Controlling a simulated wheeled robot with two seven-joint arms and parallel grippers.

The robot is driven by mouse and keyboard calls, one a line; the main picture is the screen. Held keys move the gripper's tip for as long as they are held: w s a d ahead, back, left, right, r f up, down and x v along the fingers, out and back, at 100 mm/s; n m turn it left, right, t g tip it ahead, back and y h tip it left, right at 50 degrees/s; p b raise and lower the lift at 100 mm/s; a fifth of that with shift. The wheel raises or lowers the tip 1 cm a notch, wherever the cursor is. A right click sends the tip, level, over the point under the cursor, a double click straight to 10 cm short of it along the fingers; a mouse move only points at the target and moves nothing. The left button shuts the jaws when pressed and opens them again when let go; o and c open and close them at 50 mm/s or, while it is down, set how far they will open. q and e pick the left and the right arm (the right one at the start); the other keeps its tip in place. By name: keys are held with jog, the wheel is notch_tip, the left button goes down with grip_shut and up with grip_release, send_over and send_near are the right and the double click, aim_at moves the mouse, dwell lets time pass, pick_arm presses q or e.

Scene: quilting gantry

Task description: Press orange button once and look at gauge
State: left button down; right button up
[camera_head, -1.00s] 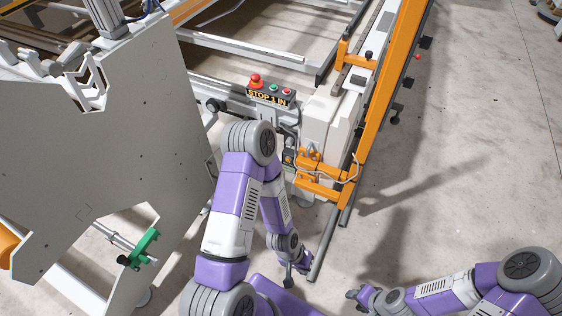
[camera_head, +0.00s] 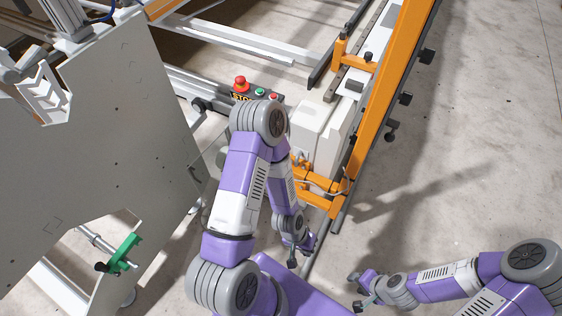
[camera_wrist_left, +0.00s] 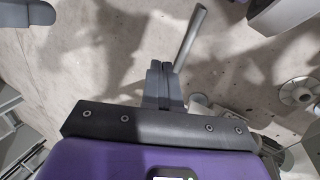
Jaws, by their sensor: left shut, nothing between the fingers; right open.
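A control box (camera_head: 249,97) on the machine frame carries a red mushroom button (camera_head: 240,83), a green button (camera_head: 260,91) and a smaller red button (camera_head: 273,97). My left arm partly covers its label. I cannot make out an orange button or a gauge in either view. My left gripper (camera_head: 292,261) hangs low over the floor, below and right of the box and well apart from it. In the left wrist view its fingers (camera_wrist_left: 164,80) are shut together and empty. My right gripper (camera_head: 361,290) is open and empty over the floor at the lower right.
A large grey side plate (camera_head: 110,150) with a green clamp (camera_head: 124,253) stands at left. A white cabinet (camera_head: 312,130) and an orange beam (camera_head: 385,90) are right of the box. A grey rod (camera_wrist_left: 190,38) is near the left fingers. The floor at right is clear.

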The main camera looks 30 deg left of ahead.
pick_arm(q)
jog(key=w+a+f+n+t+p, duration=0.1)
jog(key=w+a+f+t, duration=0.25)
jog(key=w, duration=0.35)
jog(key=w+a+f+n+t+p, duration=0.1)
jog(key=w+a+f+t, duration=0.2)
jog(key=w+a+f, duration=0.3)
jog(key=w+a+f+n+t+y+p, duration=0.1)
jog(key=a+y, duration=0.3)
jog(key=a, duration=0.6)
jog(key=w+a+f+n+t+y+p, duration=0.1)
jog(key=a+f+y, duration=0.3)
jog(key=a, duration=0.6)
jog(key=shift+w+a+n+t, duration=0.2)
jog(key=shift+w+n+t, duration=0.3)
jog(key=shift+n, duration=0.3)
jog(key=w+a+b, duration=0.1)
jog(key=w+b, duration=0.2)
jog(key=w, duration=0.5)
jog(key=shift+w, duration=0.3)
